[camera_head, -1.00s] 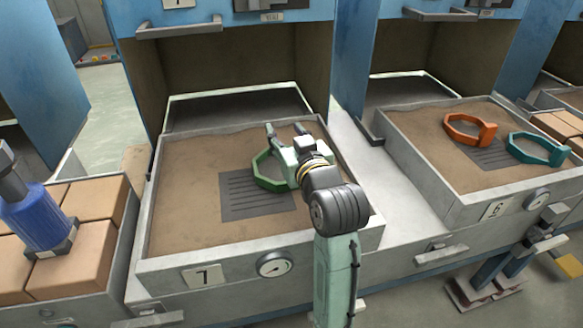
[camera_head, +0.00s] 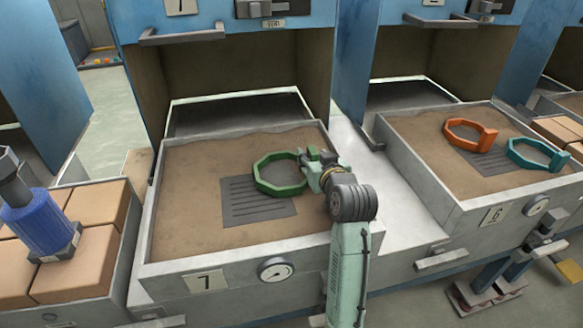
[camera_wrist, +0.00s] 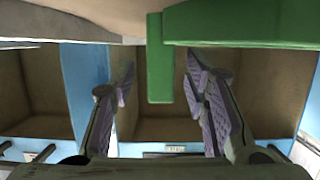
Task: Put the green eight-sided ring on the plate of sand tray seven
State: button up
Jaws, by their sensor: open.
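The green eight-sided ring (camera_head: 263,180) is in sand tray seven (camera_head: 172,264). In the head view it overlaps the back right part of the dark grooved plate (camera_head: 240,205), and its back and right sides show against sand. I cannot tell whether it lies fully flat. My gripper (camera_head: 311,164) is at the ring's right side. In the wrist view, the ring's green handle (camera_wrist: 160,60) is between my open fingers, with a gap on each side. The fingers hide the ring's right end in the head view.
Tray six (camera_head: 455,205) at the right holds an orange ring (camera_head: 450,135) and a teal ring (camera_head: 522,160). A tray of tan blocks with a blue cylinder (camera_head: 42,226) is at the left. An open blue-fronted chamber stands behind tray seven. Sand left of the plate is clear.

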jog(key=shift+w+a+f, duration=0.15)
jog(key=shift+w+a, duration=0.1)
jog(key=shift+w, duration=0.35)
jog(key=shift+c, duration=0.4)
grip_shut()
